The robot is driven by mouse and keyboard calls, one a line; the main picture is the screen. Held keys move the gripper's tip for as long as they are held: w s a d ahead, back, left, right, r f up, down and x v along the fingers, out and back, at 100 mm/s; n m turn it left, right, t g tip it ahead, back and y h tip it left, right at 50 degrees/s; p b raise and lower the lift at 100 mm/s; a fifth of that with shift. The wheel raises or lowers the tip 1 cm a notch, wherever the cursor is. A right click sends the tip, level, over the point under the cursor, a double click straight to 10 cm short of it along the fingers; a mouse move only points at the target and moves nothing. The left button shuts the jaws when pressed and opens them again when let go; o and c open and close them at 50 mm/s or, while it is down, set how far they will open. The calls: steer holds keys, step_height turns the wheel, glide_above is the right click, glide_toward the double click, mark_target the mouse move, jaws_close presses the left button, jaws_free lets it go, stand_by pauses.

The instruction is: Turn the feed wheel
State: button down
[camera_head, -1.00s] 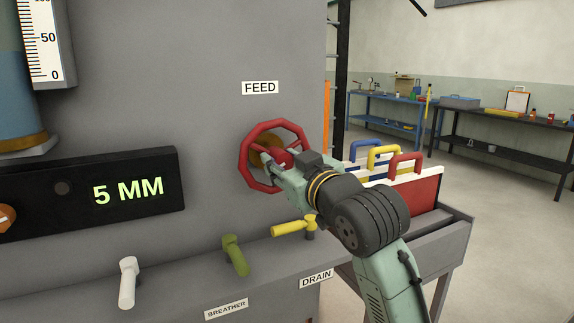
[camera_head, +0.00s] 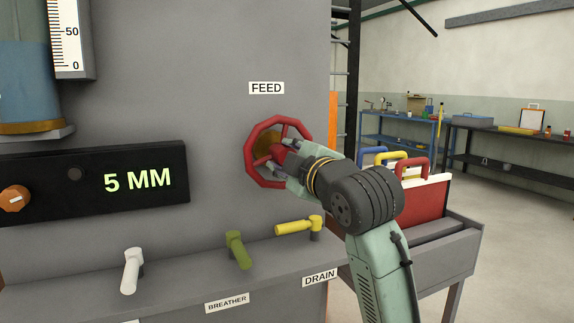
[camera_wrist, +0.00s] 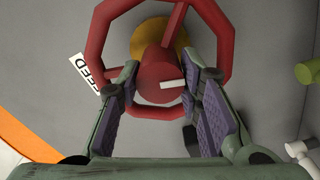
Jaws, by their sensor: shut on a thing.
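The red feed wheel (camera_head: 254,135) is mounted on the grey panel under the FEED label (camera_head: 266,88). My gripper (camera_head: 287,150) is at the wheel's centre. In the wrist view, the wheel's rim (camera_wrist: 95,45) surrounds the red hub (camera_wrist: 155,70), with a brass disc (camera_wrist: 175,35) behind it. My gripper's two fingers (camera_wrist: 160,82) lie on either side of the hub and are shut on it. A white mark (camera_wrist: 172,85) shows on the hub face. In the head view my gripper hides part of the wheel's right side.
A display (camera_head: 138,180) reads 5 MM. White (camera_head: 130,270), green (camera_head: 237,250) and yellow (camera_head: 295,227) handles stick out below. A rack of coloured-handled boards (camera_head: 425,195) stands right of my arm. Benches stand farther back.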

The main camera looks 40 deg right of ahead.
steer(key=n+b, duration=0.1)
steer(key=n, duration=0.2)
steer(key=shift+f+n, duration=0.15)
steer(key=shift+n, duration=0.25)
steer(key=n+b, duration=0.1)
steer(key=n, duration=0.2)
steer(key=shift+n, duration=0.3)
steer(key=n+b, duration=0.1)
steer(key=n, duration=0.3)
steer(key=shift+n, duration=0.3)
steer(key=shift+n+b, duration=0.5)
steer(key=shift+n, duration=1.1)
steer(key=c, duration=1.1)
jaws_free()
